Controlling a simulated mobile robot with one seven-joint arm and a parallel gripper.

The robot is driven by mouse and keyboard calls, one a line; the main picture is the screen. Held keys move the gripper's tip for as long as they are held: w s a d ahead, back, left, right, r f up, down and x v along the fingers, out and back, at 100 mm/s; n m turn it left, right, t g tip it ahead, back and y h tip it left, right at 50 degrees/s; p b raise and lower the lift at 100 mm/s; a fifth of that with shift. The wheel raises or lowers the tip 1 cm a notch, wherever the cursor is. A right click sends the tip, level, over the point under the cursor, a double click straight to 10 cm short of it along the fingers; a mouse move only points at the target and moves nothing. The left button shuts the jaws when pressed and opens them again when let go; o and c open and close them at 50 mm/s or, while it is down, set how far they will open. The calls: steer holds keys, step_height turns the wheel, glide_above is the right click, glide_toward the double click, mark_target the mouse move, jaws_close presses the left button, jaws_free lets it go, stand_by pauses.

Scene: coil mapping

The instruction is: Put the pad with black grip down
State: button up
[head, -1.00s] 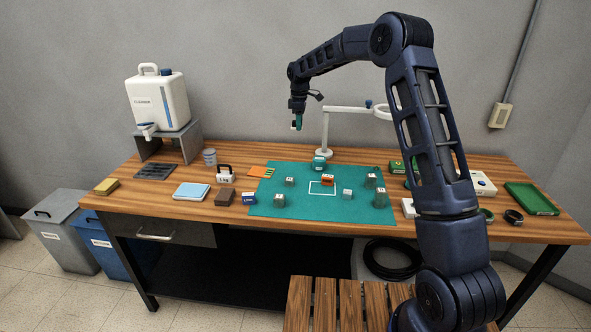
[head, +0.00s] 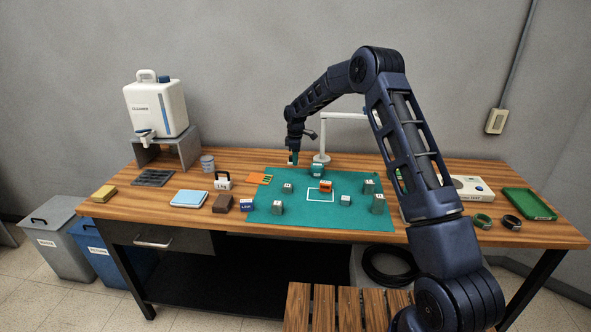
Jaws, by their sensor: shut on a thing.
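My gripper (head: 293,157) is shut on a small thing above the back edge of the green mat. I take this to be the pad with black grip (head: 291,163); only a tiny pale and dark bit shows below the fingers. At this size I cannot tell whether it touches the table. The green mat (head: 285,222) lies in the middle of the table, with a white outlined square on it. A white block with a black handle (head: 223,183) stands left of the mat.
Several small grey blocks and an orange block (head: 325,187) stand on the mat. A teal block (head: 317,170) and a white lamp stand (head: 322,145) are close right of my gripper. My arm hides part of the right side.

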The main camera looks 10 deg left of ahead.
mark_target(296, 174)
steer(key=shift+f, duration=2.75)
steer(key=shift+f, duration=0.1)
steer(key=o, duration=0.9)
steer(key=shift+o, duration=0.3)
step_height(296, 174, up, 12)
steer(key=shift+r, duration=0.15)
